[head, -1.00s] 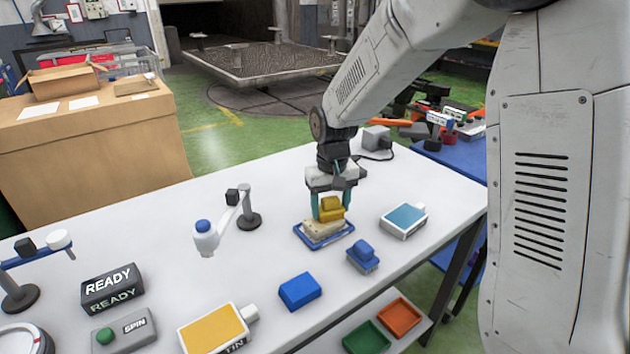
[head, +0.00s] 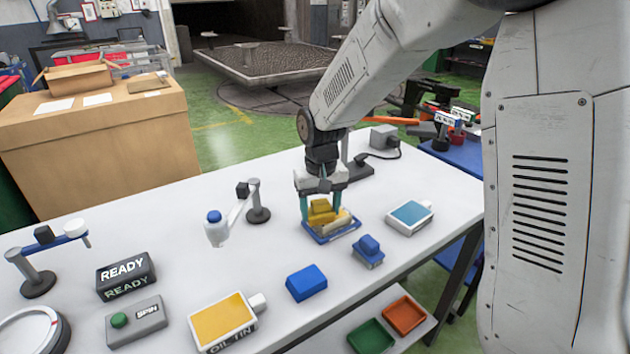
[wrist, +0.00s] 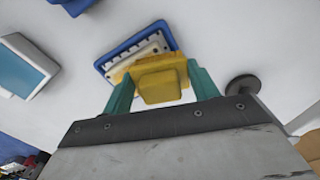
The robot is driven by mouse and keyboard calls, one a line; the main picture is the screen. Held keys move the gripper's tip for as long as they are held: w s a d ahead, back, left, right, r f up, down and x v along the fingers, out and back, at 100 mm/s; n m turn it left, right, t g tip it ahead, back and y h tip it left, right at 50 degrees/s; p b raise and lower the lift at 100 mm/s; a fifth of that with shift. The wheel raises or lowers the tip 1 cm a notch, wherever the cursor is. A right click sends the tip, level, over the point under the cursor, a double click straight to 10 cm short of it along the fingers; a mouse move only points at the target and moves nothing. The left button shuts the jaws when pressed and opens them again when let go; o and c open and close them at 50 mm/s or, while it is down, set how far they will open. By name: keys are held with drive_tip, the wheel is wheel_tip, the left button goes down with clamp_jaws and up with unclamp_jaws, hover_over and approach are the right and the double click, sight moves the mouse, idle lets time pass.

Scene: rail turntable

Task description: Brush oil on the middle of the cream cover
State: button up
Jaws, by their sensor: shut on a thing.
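The cream cover (head: 343,220) lies in a blue tray (head: 333,236) on the white table. The cream cover also shows in the wrist view (wrist: 150,48), with dark marks along its edge, inside the blue tray rim (wrist: 130,40). My gripper (head: 321,218) is shut on a yellow block-shaped tool (head: 321,207); the yellow tool also shows between the teal fingers in the wrist view (wrist: 160,85). The tool is over the left part of the cover in the head view and hides some of it. I cannot tell whether it touches the cover. An oil tin (head: 222,322) with a yellow face lies front left.
A blue block (head: 306,284), a small blue-topped block (head: 368,250) and a blue-faced white box (head: 410,217) stand near the tray. A lamp-like stand (head: 258,212) is to its left. A READY box (head: 125,272) and SPIN button box (head: 136,320) sit far left.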

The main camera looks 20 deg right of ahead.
drive_tip(key=shift+a+r, duration=0.15)
drive_tip(key=shift+a, duration=0.15)
drive_tip(key=shift+d+r, duration=0.1)
drive_tip(key=shift+r, duration=3.8)
drive_tip(key=shift+s, duration=0.1)
